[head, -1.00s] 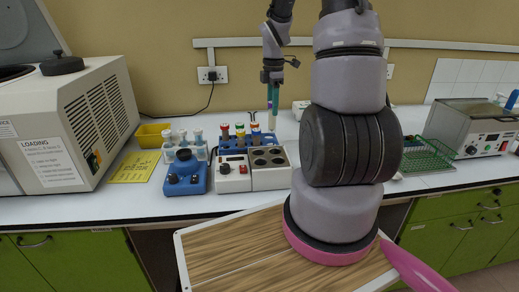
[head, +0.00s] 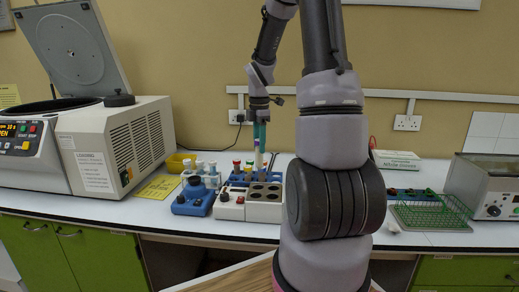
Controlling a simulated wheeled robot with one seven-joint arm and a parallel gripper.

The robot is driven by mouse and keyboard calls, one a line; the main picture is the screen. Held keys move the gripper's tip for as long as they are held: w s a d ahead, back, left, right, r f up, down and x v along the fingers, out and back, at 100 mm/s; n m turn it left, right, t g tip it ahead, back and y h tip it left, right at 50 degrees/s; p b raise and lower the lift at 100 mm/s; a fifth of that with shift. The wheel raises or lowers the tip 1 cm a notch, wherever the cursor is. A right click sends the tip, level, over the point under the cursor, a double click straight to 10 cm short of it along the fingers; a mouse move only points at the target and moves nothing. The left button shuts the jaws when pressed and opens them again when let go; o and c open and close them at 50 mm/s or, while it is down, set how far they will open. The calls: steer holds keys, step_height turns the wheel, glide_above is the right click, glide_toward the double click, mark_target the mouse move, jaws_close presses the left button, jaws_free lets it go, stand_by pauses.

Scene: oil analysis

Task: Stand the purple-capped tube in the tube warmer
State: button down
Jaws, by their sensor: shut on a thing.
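My gripper (head: 260,128) points down, above the back of the bench in the head view. It is shut on an upright pale tube (head: 258,160) whose lower part shows below the fingers. The tube's lower end shows just above the warmer's far edge in the picture. I cannot tell its exact height or depth.
A blue rack (head: 238,178) with several colour-capped tubes stands right behind the warmer. A blue device with a black top (head: 194,199) and a pale rack of tubes (head: 208,173) are to its left. An open-lidded centrifuge (head: 117,140) fills the left. A green wire tray (head: 431,217) lies right.

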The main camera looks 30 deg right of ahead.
steer(key=shift+s+a, duration=0.15)
steer(key=shift+a, duration=0.1)
steer(key=shift+a+f, duration=0.1)
steer(key=shift+f, duration=5.35)
steer(key=shift+c, duration=1.9)
jaws_free()
